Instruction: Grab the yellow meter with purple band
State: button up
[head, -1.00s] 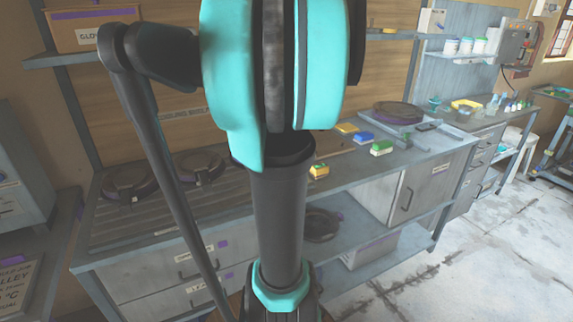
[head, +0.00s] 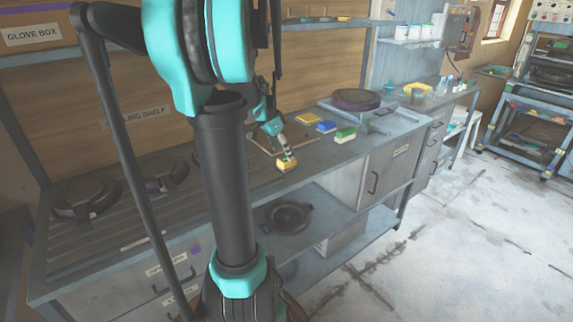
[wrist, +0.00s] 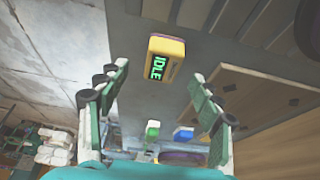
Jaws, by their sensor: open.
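A yellow meter (head: 287,166) stands near the front edge of the bench. In the wrist view the same meter (wrist: 166,60) shows a dark screen reading IDLE in green, ahead of the fingertips.
Another yellow item (head: 309,118), a blue item (head: 326,127) and a green item (head: 345,135) lie farther right on the bench. A dark round plate (head: 356,98) sits behind them. A wooden board (wrist: 265,95) lies beside the meter. Dark round plates (head: 87,193) occupy the left bench.

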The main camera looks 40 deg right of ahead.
aim_at(287, 164)
jog(key=shift+x, duration=2.9)
jog(key=shift+w+d, duration=0.1)
jog(key=shift+w, duration=0.05)
jog(key=c, duration=1.4)
jog(key=shift+o, duration=0.2)
jog(key=shift+r, duration=0.1)
